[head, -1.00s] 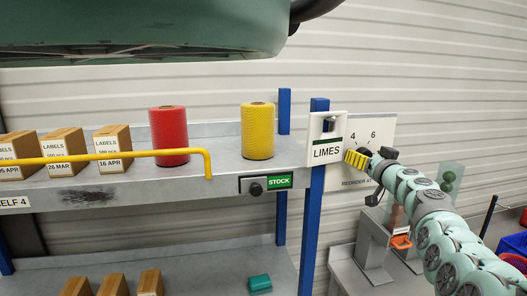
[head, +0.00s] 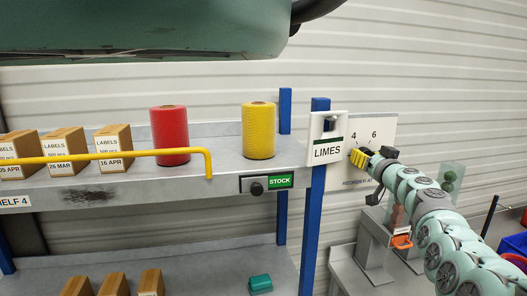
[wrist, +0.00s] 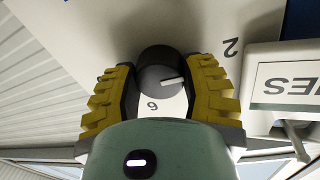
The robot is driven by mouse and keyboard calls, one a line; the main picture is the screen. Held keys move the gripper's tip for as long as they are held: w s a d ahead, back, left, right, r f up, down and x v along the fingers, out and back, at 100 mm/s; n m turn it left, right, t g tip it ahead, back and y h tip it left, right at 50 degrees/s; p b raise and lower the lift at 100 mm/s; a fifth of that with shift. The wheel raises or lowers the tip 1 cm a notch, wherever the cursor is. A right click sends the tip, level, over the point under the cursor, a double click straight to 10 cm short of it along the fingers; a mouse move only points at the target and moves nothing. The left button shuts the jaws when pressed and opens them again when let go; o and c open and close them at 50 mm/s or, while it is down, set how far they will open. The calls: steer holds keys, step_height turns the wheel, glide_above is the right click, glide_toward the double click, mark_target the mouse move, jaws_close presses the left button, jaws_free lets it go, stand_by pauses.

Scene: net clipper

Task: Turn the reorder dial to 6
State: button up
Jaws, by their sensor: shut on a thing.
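The reorder dial (wrist: 156,60) is a round dark grey knob with a white pointer line on a pale plate (head: 384,128). In the wrist view the pointer faces right, toward my right finger. The figure 6 (wrist: 152,106) is below the knob and the 2 (wrist: 231,47) is at upper right, both inverted. In the head view 4 and 6 show above the dial. My gripper (wrist: 164,78), with yellow ribbed fingers, is shut on the knob from both sides. It also shows at the plate in the head view (head: 360,158), covering much of the dial.
A LIMES sign (head: 327,152) hangs on the blue post (head: 312,215) close left of the dial. The shelf (head: 220,166) holds a red roll (head: 169,137), a yellow roll (head: 259,131) and label boxes. A yellow rail (head: 130,155) runs along its front.

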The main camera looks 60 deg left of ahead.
steer(key=shift+c, duration=0.6)
steer(key=shift+m, duration=0.3)
steer(key=m+b, duration=0.2)
steer(key=m, duration=0.2)
steer(key=m+g+b, duration=0.1)
steer(key=m, duration=0.5)
steer(key=shift+m+b, duration=0.3)
steer(key=shift+b, duration=0.05)
steer(key=m, duration=0.5)
steer(key=shift+m, duration=0.4)
steer(key=m+g, duration=0.1)
steer(key=m, duration=0.4)
steer(key=shift+w+m+b, duration=0.15)
steer(key=shift+m+b, duration=0.15)
steer(key=shift+b, duration=0.05)
